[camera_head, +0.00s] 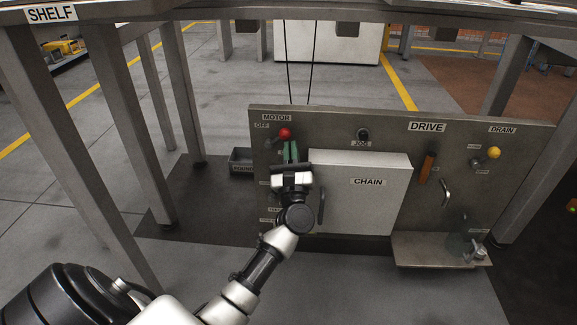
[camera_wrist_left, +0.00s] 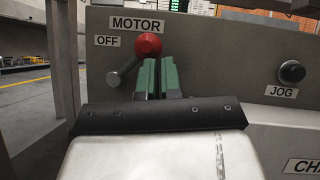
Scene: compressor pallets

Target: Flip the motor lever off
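The motor lever has a red ball knob (camera_head: 285,133) at the upper left of the grey panel. In the left wrist view the red knob (camera_wrist_left: 149,45) is at the upper right end of a rod (camera_wrist_left: 128,67) that slants down left to its pivot. The OFF label (camera_wrist_left: 107,41) is left of the knob, under the MOTOR label (camera_wrist_left: 135,24). My left gripper (camera_head: 290,148) has green fingers close together, with nothing seen between them. In the wrist view its fingertips (camera_wrist_left: 158,66) are just below and right of the knob; contact is unclear. My right gripper is not in view.
A white CHAIN box (camera_head: 365,190) juts from the panel right of my left gripper. The JOG button (camera_head: 363,135), orange DRIVE lever (camera_head: 427,168) and yellow DRAIN knob (camera_head: 493,153) are further right. Shelf legs (camera_head: 130,150) stand on the left.

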